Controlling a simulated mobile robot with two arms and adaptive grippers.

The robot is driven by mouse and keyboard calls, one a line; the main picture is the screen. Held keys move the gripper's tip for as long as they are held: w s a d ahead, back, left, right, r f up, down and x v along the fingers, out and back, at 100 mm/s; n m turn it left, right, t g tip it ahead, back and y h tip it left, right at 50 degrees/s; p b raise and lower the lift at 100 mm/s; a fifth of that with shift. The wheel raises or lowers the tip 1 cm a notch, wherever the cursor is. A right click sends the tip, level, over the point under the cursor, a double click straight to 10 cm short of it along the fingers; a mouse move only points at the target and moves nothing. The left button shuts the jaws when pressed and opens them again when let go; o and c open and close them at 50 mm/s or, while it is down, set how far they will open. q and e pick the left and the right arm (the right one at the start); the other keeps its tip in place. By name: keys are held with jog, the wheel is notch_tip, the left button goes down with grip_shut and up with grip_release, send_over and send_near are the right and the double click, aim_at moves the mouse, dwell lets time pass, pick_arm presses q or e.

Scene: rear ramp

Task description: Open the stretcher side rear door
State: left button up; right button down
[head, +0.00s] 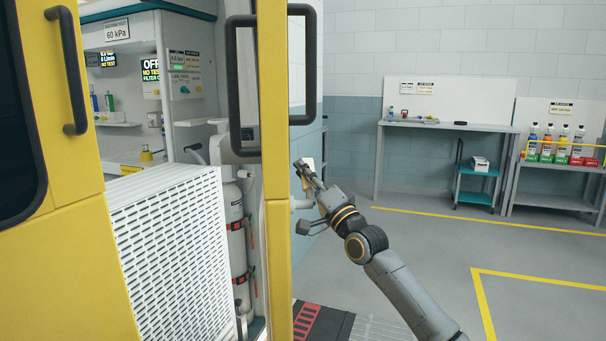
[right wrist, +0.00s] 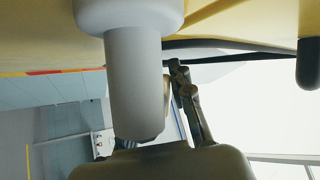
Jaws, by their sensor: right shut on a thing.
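A yellow rear door (head: 277,250) stands swung out and nearly edge-on in the head view, with the lit interior showing to its left. Which door is the stretcher side one is not marked in view; this is the one my right gripper is at. My right gripper (head: 309,177) is at the door's right face, shut on a pale door handle (head: 303,203). In the right wrist view a pale grey cylinder (right wrist: 135,80), seemingly part of this handle, hangs close to the camera, beside a dark finger. The exact grip is partly hidden. My left gripper is not in view.
Another yellow door or panel (head: 70,230) with a dark grab bar (head: 68,75) is at left. A white perforated box (head: 180,260) and a grey cylinder (head: 236,240) stand in the opening. A workbench (head: 450,126) stands at the back right; the floor before it is clear.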

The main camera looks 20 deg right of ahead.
jog(key=shift+s+d+r, duration=0.1)
jog(key=shift+s+r, duration=0.05)
jog(key=shift+r, duration=0.05)
jog(key=shift+a, duration=0.5)
jog(key=c, duration=1.2)
grip_release()
jog(key=shift+r, duration=0.1)
jog(key=shift+s+d+f, duration=0.15)
jog(key=shift+s+f, duration=0.1)
jog(key=shift+f, duration=0.05)
jog(key=v, duration=1.1)
jog(key=shift+s+d+f, duration=0.1)
jog(key=shift+s, duration=0.1)
